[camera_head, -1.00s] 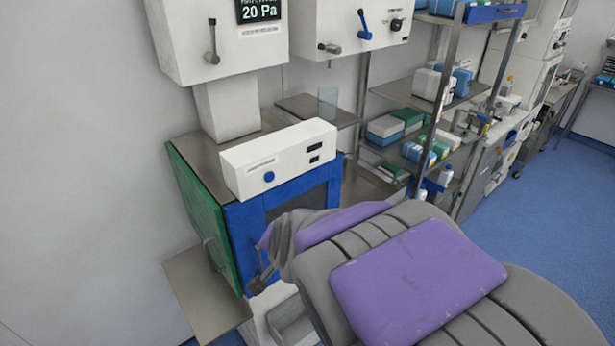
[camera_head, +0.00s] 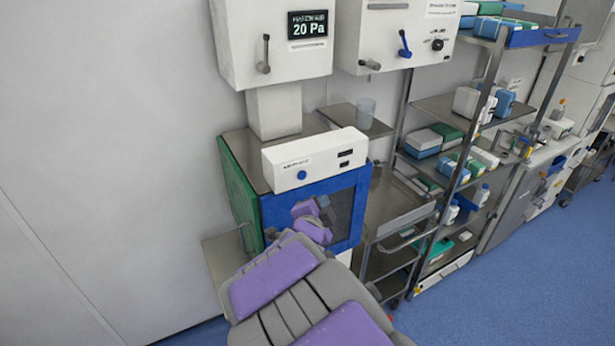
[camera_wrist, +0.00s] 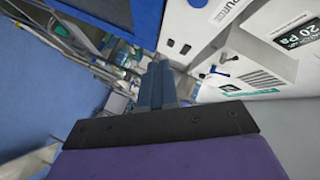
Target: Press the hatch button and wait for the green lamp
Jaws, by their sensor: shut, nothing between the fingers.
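The hatch is a box with a blue-framed front (camera_head: 350,238), a dark window and a green left side (camera_head: 238,190). On top sits a white control panel (camera_head: 330,150) with a round blue button (camera_head: 301,175) at its left and two small dark windows at its right. No green light shows on the panel.
White wall cabinets with levers hang above; one has a display (camera_head: 308,25) reading 20 Pa. A metal shelf rack (camera_head: 445,105) with boxes and bottles stands right of the hatch. A metal side shelf (camera_head: 222,262) sticks out at lower left. Blue floor is clear at lower right.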

